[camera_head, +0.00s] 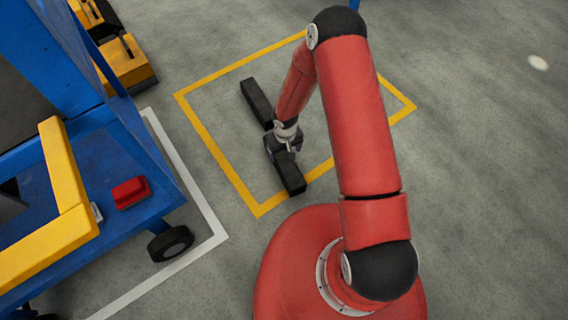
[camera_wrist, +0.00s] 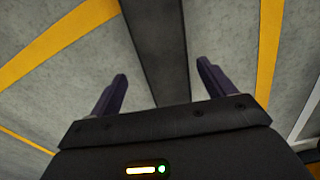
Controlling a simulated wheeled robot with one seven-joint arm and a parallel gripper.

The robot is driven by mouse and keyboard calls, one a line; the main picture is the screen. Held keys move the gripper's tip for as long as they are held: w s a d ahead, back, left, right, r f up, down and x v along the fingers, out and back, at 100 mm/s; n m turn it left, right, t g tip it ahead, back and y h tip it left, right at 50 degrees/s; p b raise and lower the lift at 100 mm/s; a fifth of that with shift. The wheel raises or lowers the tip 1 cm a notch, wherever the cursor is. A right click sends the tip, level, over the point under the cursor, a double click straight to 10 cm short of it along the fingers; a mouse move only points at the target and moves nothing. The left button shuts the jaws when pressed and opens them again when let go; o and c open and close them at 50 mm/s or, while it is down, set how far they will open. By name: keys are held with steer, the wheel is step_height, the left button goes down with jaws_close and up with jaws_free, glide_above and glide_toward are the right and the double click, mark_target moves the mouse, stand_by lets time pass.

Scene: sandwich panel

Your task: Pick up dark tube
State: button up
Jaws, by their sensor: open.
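The dark tube (camera_head: 257,102) is a long, straight, square-sided bar lying on the grey floor inside a yellow taped outline. Its middle is hidden behind my gripper (camera_head: 285,150) in the head view. In the wrist view the dark tube (camera_wrist: 157,45) runs from the top edge down between my gripper's fingers (camera_wrist: 160,82). The fingers are apart, one on each side of the tube, with grey floor showing between each finger and the tube. I cannot tell whether the fingertips are level with the tube or above it.
A blue wheeled cart (camera_head: 120,150) with a yellow bar (camera_head: 62,165) stands at the left, carrying a red block (camera_head: 131,192). Yellow tape (camera_head: 217,155) outlines the floor area around the tube. A yellow machine (camera_head: 125,62) is at the upper left. The floor at the right is clear.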

mark_target(284, 159)
steer(key=f, duration=0.2)
steer(key=s+f+b, duration=0.1)
steer(key=f, duration=0.1)
steer(key=shift+a+f, duration=0.2)
steer(key=shift+f, duration=0.65)
steer(key=shift+r, duration=0.1)
jaws_close()
step_height(284, 159, up, 20)
steer(key=p, duration=0.4)
steer(key=w+d+r+m+p, duration=0.1)
steer(key=d+r+m+p, duration=0.3)
steer(key=d+r, duration=0.9)
steer(key=shift+d+r+m+p, duration=0.35)
steer(key=shift+r+p, duration=0.3)
steer(key=shift+p, duration=0.55)
